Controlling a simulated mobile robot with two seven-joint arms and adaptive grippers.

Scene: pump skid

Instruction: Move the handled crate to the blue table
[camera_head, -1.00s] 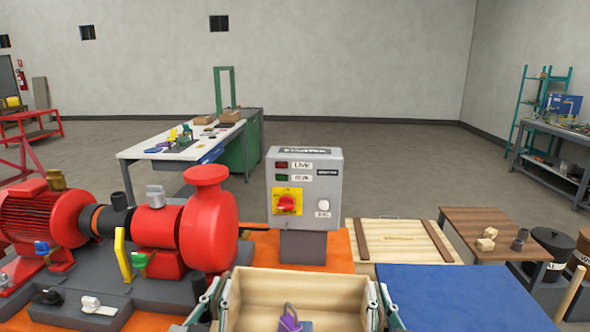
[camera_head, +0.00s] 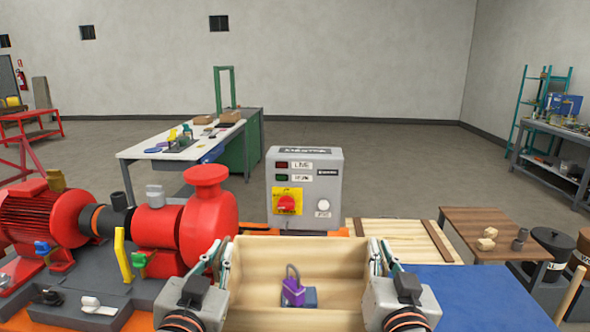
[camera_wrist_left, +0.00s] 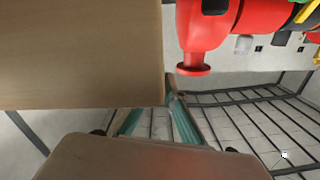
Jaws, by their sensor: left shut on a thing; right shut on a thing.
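The wooden handled crate (camera_head: 345,262) is at the bottom middle of the head view, held between my two grippers. A purple padlock (camera_head: 292,288) and a dark blue block (camera_head: 311,297) lie inside it. My left gripper (camera_head: 222,262) is shut at the crate's left end; my right gripper (camera_head: 380,260) is shut at its right end. In the left wrist view the crate wall (camera_wrist_left: 80,55) fills the upper left, beside my left fingers (camera_wrist_left: 172,115). The blue table (camera_head: 480,298) is at lower right, partly hidden by the crate and my right gripper. The crate's underside is hidden.
A grey starter box (camera_head: 305,185) stands just behind the crate. The red pump (camera_head: 205,225) is close on the left. A wooden lidded box (camera_head: 405,240) and a brown table (camera_head: 490,230) with small blocks lie behind the blue table. The visible blue top is clear.

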